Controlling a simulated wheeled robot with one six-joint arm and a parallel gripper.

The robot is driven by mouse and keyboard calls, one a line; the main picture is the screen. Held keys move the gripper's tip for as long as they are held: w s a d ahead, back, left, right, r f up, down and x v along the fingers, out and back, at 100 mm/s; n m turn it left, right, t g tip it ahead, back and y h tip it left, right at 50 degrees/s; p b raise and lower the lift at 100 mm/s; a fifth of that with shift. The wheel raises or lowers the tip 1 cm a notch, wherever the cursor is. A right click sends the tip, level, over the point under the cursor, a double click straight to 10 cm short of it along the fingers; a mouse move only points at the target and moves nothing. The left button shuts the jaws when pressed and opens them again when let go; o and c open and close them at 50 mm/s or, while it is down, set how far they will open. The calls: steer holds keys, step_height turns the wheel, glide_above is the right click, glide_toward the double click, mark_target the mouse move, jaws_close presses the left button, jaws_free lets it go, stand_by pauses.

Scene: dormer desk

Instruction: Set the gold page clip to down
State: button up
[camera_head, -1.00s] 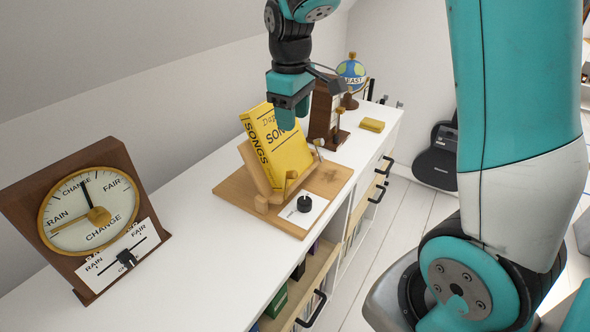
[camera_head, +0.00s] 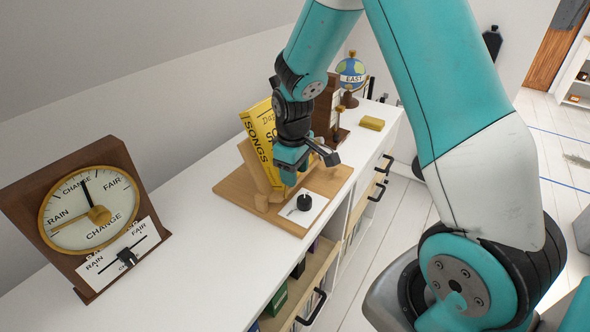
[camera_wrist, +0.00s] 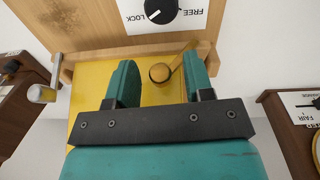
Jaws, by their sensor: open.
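The gold page clip (camera_wrist: 160,74), a short arm with a round gold end, shows in the wrist view. It reaches from the wooden ledge at a slant over the yellow book (camera_wrist: 88,88). In the head view my gripper hides the clip. My gripper (camera_head: 289,172) is open, low in front of the lower part of the book (camera_head: 258,128). In the wrist view its two teal fingers (camera_wrist: 155,82) stand on either side of the clip's round end. I cannot tell whether either finger touches it.
The book leans on a wooden stand (camera_head: 232,187) with a black knob (camera_head: 304,202) on a FREE/LOCK card. A weather dial (camera_head: 88,212) stands to the left, a globe (camera_head: 352,72) and yellow block (camera_head: 371,123) behind. The white top between dial and stand is clear.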

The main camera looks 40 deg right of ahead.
steer(key=shift+c, duration=0.5)
jaws_close()
steer(key=shift+d+y, duration=0.2)
steer(key=shift+y, duration=0.1)
steer(key=shift+d+f+m+g+y+p, duration=0.3)
steer(key=shift+d+m+g+y+p, duration=0.15)
steer(key=shift+y+p, duration=0.25)
steer(key=shift+d+f+m+g+y+p, duration=0.15)
steer(key=shift+d+f+m+y+p, duration=0.15)
steer(key=shift+y, duration=0.25)
steer(key=shift+d+f+m+g+y+p, duration=0.1)
steer(key=shift+f+m+y+p, duration=0.2)
steer(key=shift+y, duration=0.25)
steer(key=y, duration=0.1)
steer(key=f+m+y, duration=0.1)
steer(key=shift+s+d+f+m+y, duration=0.2)
steer(key=shift+s+d+m+y, duration=0.05)
steer(key=shift+d+y, duration=0.15)
steer(key=shift+s+d+f+m+g+y+p, duration=0.15)
steer(key=shift+f+m+g+y+p, duration=0.2)
steer(key=shift+y, duration=0.55)
steer(key=shift+f, duration=0.15)
